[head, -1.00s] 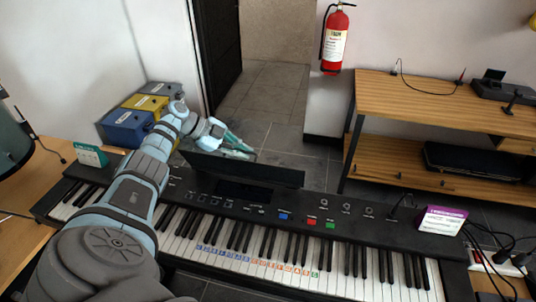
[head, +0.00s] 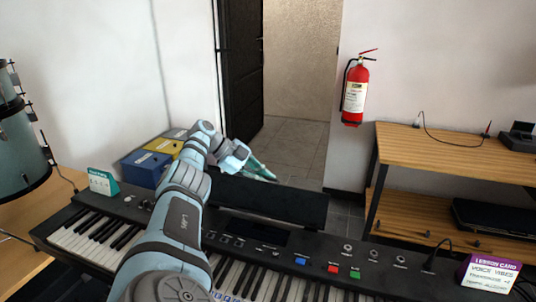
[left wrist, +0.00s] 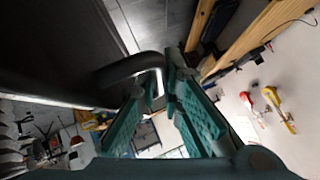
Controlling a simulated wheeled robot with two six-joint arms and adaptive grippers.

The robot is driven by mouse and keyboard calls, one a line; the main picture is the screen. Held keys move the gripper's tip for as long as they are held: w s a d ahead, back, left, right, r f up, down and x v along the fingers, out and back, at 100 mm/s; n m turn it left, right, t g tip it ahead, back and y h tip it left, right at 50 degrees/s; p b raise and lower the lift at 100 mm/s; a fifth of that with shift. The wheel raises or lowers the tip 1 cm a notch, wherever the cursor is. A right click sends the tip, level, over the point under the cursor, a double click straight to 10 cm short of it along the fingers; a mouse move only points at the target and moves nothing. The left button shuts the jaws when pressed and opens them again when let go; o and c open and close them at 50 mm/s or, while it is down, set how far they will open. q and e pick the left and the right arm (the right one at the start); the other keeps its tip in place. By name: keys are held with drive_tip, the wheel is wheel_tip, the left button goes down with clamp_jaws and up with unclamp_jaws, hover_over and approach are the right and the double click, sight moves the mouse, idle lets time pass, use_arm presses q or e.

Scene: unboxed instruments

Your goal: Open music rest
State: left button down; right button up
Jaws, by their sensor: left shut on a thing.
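The music rest (head: 275,202) is a long dark panel along the back edge of the black keyboard (head: 275,240). It stands up at a slant, with its broad face showing in the head view. In the left wrist view, the teal fingers of my left gripper (left wrist: 160,85) are closed around a dark curved bar (left wrist: 130,66) next to the dark panel. The exact contact is hidden in the head view. My right gripper is not in view.
A lesson card box (head: 490,272) stands at the keyboard's right end, and a small green-and-white card (head: 102,183) at its left. Blue and yellow boxes (head: 147,166) sit behind. A wooden shelf (head: 440,150) is at right. Floor behind the rest is clear.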

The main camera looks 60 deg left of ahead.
use_arm(q)
drive_tip(key=shift+w+a+r, duration=0.1)
drive_tip(key=shift+w, duration=0.15)
drive_tip(key=c, duration=2)
unclamp_jaws()
drive_tip(key=shift+f, duration=0.25)
drive_tip(key=v, duration=0.8)
drive_tip(key=shift+r, duration=0.1)
drive_tip(key=shift+w, duration=0.1)
